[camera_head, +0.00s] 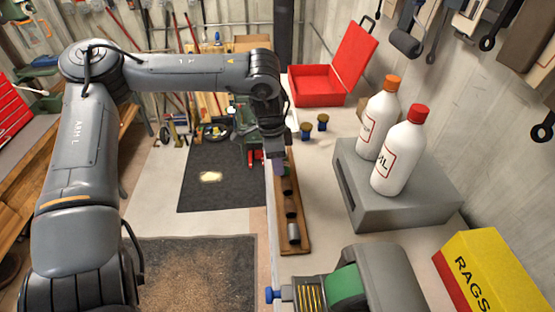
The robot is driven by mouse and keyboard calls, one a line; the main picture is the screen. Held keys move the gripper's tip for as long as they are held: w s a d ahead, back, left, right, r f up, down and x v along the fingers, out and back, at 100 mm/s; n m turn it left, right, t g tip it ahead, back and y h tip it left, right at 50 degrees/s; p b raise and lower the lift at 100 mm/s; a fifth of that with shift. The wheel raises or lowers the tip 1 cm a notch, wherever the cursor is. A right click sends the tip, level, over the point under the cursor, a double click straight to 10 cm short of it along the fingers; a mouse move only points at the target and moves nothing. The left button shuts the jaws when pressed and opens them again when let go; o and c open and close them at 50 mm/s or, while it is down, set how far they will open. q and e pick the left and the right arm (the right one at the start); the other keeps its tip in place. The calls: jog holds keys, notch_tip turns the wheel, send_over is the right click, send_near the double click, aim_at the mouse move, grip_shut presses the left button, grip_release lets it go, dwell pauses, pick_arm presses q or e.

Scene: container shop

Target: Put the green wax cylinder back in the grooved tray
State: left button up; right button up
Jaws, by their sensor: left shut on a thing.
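The grooved tray (296,250) is a long, narrow brown wooden tray lying along the left edge of the right-hand bench. Several dark and grey cylinders sit in it in a row. My right gripper is not in view.
A grey box (404,203) right of the tray carries two white bottles (400,152). A machine with a green drum (347,290) and a yellow rags box (493,275) are in front.

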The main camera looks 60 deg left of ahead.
pick_arm(q)
jog(key=shift+f, duration=0.15)
jog(key=o, duration=1.1)
jog(key=shift+r, duration=0.25)
notch_tip(320, 180, up, 12)
jog(key=s, duration=0.1)
jog(key=shift+s+a+f, duration=0.15)
jog(key=shift+a, duration=0.15)
